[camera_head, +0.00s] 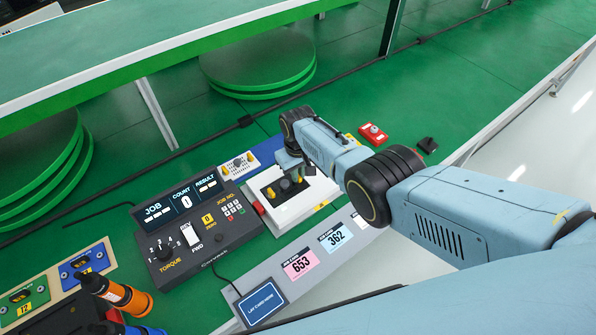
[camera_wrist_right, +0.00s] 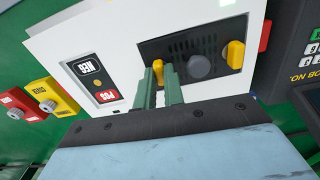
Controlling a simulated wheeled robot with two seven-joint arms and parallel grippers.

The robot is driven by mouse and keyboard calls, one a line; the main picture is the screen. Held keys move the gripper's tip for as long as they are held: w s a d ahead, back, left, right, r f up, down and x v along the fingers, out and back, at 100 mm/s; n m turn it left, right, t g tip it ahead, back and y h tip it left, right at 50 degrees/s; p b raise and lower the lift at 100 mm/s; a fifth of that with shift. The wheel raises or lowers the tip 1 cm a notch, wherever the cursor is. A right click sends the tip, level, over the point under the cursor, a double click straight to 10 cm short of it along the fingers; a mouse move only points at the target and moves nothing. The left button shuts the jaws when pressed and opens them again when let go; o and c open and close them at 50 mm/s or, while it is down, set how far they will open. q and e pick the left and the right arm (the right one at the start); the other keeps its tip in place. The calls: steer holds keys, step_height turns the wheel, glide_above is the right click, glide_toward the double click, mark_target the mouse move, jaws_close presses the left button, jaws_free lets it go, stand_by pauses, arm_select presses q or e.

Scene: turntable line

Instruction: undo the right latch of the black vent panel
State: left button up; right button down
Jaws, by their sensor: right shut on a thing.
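The black vent panel (camera_head: 277,189) is set in the top of a white box (camera_head: 283,215). In the right wrist view the panel (camera_wrist_right: 200,68) has vent slots, a round grey knob (camera_wrist_right: 199,66) and two yellow latches. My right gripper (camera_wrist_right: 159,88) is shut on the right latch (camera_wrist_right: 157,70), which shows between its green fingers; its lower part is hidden. The other yellow latch (camera_wrist_right: 236,54) stands free on the far side of the knob. In the head view my right gripper (camera_head: 293,170) comes down over the panel and partly covers it. My left gripper is out of view.
A dark torque console (camera_head: 195,225) stands close left of the box. Number cards (camera_head: 299,264) lie in front.

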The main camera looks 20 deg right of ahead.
stand_by(0.3)
steer(key=c, duration=1.5)
jaws_free()
steer(key=shift+r, duration=0.1)
steer(key=shift+r+p, duration=0.3)
step_height(320, 180, up, 13)
steer(key=p, duration=0.5)
steer(key=shift+f, duration=0.2)
